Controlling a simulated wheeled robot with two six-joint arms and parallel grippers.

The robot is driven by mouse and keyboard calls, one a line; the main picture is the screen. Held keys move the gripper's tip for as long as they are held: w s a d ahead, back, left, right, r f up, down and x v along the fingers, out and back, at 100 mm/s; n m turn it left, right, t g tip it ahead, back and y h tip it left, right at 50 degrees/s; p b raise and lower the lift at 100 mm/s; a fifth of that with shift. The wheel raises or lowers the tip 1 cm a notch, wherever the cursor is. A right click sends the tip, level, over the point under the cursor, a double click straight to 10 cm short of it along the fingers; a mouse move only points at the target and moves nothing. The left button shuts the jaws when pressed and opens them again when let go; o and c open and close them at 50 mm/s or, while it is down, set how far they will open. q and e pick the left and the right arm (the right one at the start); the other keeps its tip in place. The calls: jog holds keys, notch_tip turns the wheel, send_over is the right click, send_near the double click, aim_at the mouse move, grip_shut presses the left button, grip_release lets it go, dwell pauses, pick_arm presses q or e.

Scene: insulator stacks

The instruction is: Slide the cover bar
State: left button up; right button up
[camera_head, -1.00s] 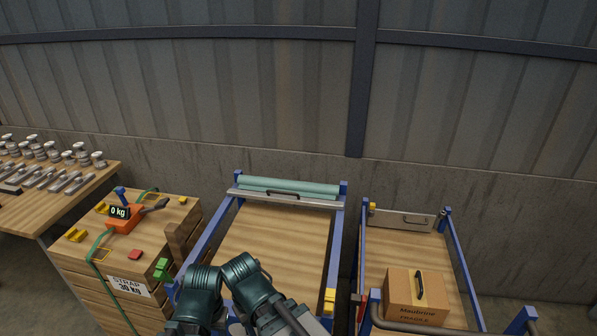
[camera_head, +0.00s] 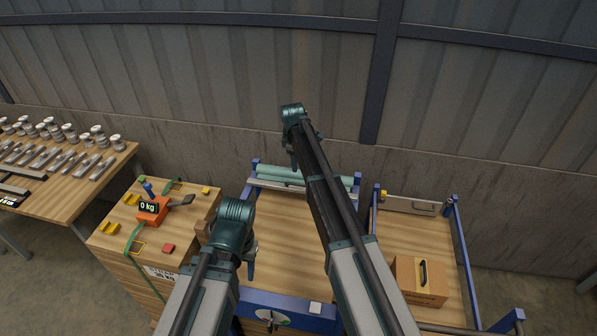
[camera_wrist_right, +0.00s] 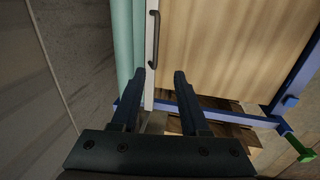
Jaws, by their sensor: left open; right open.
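The cover bar (camera_head: 268,185) is a pale grey bar across the far end of the blue-railed wooden bed, in front of a teal roll (camera_head: 275,173). In the right wrist view the bar (camera_wrist_right: 151,55) has a dark handle (camera_wrist_right: 155,38). My right gripper (camera_wrist_right: 154,76) is open, with the bar and the handle's near end between its fingertips in the picture; I cannot tell the gap in depth. In the head view my right gripper (camera_head: 293,160) hangs near the bar, and my right arm covers part of it. My left gripper (camera_head: 251,265) is open over the bed's left side.
A strap reader (camera_head: 152,210) sits on a wooden crate at left. A table (camera_head: 70,195) with several insulators stands further left. A second blue-railed bed at right holds a cardboard box (camera_head: 420,283). A concrete wall is close behind the beds.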

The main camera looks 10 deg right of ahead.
aim_at(298, 185)
jog(key=shift+w+d+r, duration=0.1)
jog(key=shift+w+d, duration=0.15)
jog(key=shift+w, duration=0.15)
jog(key=f+b, duration=0.4)
jog(key=w+f+b, duration=0.1)
jog(key=f+b, duration=0.4)
jog(key=w+d+f+b, duration=0.1)
jog(key=f+b, duration=0.3)
jog(key=shift+w+f+b, duration=0.2)
jog(key=shift+f+b, duration=0.05)
jog(key=shift+b, duration=0.1)
jog(key=shift+c, duration=0.3)
grip_shut()
dwell(0.8)
